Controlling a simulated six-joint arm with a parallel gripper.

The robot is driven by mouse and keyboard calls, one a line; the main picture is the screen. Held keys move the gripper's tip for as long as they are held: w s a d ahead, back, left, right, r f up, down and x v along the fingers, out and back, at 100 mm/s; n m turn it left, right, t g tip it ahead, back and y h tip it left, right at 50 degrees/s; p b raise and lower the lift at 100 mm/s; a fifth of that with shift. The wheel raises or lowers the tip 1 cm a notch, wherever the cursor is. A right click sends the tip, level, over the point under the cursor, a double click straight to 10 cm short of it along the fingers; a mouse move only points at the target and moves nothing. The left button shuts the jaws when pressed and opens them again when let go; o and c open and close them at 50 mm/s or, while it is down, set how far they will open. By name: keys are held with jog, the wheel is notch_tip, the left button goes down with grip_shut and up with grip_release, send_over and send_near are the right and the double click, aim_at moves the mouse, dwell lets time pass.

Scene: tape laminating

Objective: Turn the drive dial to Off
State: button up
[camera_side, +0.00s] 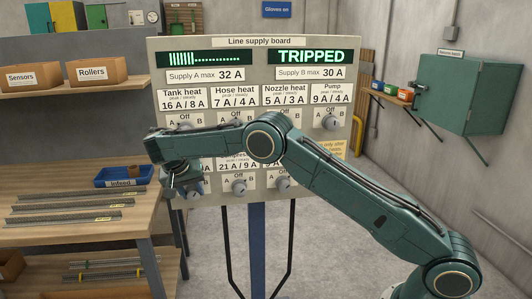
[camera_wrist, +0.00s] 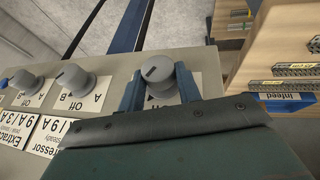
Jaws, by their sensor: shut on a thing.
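The line supply board (camera_side: 352,90) stands upright in the side view, with rows of grey dials marked Off, A and B. My gripper (camera_wrist: 160,88) is at the board's lower left corner, its two blue fingers either side of a grey dial (camera_wrist: 158,72) and shut on it. A dark mark shows on that dial's face; which setting it points to cannot be told. Its name label is hidden behind my gripper. Two neighbouring dials, one by the compressor label (camera_wrist: 72,78) and one by the extractor label (camera_wrist: 22,80), are free.
The supply A display (camera_side: 205,59) shows a partly lit bar; the supply B display (camera_side: 311,56) reads TRIPPED. My arm crosses the board and hides some labels. A wooden bench (camera_side: 125,228) with a blue infeed bin (camera_side: 123,176) stands close on the left.

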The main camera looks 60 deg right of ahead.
dwell(0.8)
jog(key=o, duration=1)
jog(key=shift+a, duration=0.1)
jog(key=shift+d+r, duration=0.15)
jog(key=shift+d, duration=0.1)
jog(key=shift+s+m+t+y, duration=0.2)
jog(key=shift+m+t+y, duration=0.1)
jog(key=shift+t+y, duration=0.5)
jog(key=v, duration=1.4)
jog(key=s+d+r+n, duration=0.2)
jog(key=s+r, duration=0.2)
jog(key=s, duration=0.4)
jog(key=s+d+r+n+t+y, duration=0.1)
jog(key=s+d+r+n, duration=0.1)
jog(key=s+r, duration=0.3)
jog(key=shift+s+d, duration=0.45)
jog(key=shift+s, duration=1.45)
